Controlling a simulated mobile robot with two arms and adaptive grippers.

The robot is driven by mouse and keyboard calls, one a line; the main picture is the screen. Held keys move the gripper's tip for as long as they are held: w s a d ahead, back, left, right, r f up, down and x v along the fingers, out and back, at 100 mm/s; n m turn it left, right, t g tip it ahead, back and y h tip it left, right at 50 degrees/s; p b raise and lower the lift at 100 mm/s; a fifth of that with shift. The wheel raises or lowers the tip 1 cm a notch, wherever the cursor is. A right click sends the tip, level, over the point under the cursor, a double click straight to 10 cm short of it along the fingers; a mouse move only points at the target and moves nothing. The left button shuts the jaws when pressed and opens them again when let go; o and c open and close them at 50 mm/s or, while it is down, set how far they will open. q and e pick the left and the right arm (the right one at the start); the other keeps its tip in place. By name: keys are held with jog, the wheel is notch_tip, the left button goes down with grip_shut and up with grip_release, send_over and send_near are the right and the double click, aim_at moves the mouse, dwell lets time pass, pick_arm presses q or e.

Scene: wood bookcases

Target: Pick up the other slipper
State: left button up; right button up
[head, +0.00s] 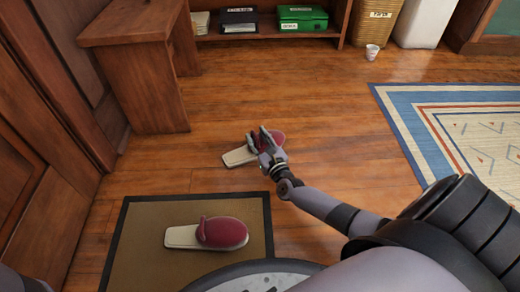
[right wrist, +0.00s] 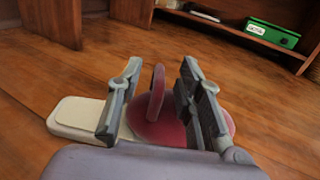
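One red slipper with a cream sole (head: 238,156) lies on the wood floor beyond the mat. My right gripper (head: 262,140) is at this slipper and hides part of it. In the right wrist view my right gripper (right wrist: 160,100) is open, its fingers apart, with the slipper's raised red strap edge (right wrist: 156,92) between them. The red upper (right wrist: 155,128) and cream sole (right wrist: 85,115) show below and around the fingers. A second red slipper (head: 222,233) lies on the brown mat. My left gripper is not in view.
The brown mat (head: 145,210) with a dark border lies in front. A wooden desk (head: 135,25) stands at the back left. A shelf holds a green box (head: 302,17). A white cup (head: 372,52) stands on the floor near a wicker basket (head: 376,22). A patterned rug (head: 400,115) lies right.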

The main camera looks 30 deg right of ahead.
jog(key=shift+w+d+f, duration=0.1)
jog(key=shift+w+d, duration=0.05)
jog(key=shift+w, duration=0.85)
grip_shut()
